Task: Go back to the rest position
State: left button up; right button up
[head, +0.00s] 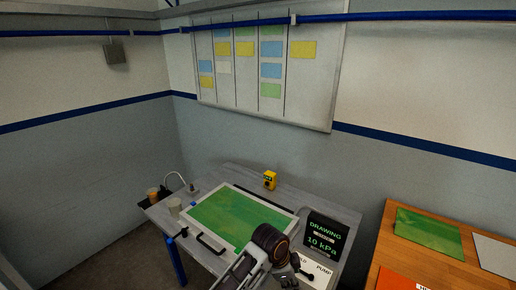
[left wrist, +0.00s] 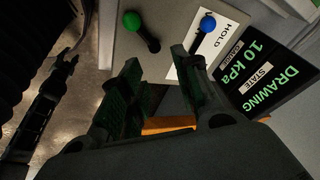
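My left gripper (left wrist: 158,62) is open and empty in the left wrist view, with its two fingers apart. It is near the control panel (left wrist: 170,40), which carries a green-knobbed lever (left wrist: 132,20) and a blue-knobbed lever (left wrist: 207,22) beside a HOLD label. The fingertips look clear of both levers, but the exact gap is hard to tell. In the head view my left arm comes up from the bottom and its wrist covers part of the bench corner; the fingers are hard to make out there. My right gripper does not show clearly in either view.
A grey bench (head: 345,215) holds a framed green sheet (head: 232,215), a yellow device (head: 270,180), cups (head: 175,206) and a black display (head: 324,238) reading DRAWING, 10 kPa. A wooden table (head: 384,241) with sheets stands at right. A dark jointed part (left wrist: 40,110) is at the wrist view's left.

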pick_arm(q)
jog(key=s+a+f+n+t+y, duration=0.1)
jog(key=s+a+n, duration=0.45)
jog(key=a, duration=0.55)
jog(key=s+a+f+n+y, duration=0.1)
jog(key=s+a+n, duration=0.45)
jog(key=a, duration=0.55)
jog(key=s+a+n+t+y, duration=0.15)
jog(key=s+a+n, duration=0.4)
jog(key=a, duration=0.55)
notch_tip(320, 180, down, 34)
jog(key=s+g, duration=0.2)
jog(key=s, duration=0.1)
jog(key=s+a+f, duration=0.2)
jog(key=s+f, duration=0.7)
jog(key=s, duration=0.2)
jog(key=s+a+f+g, duration=0.1)
jog(key=s+f, duration=0.9)
jog(key=s, duration=0.1)
jog(key=shift+a+f, duration=0.15)
jog(key=shift+a, duration=0.2)
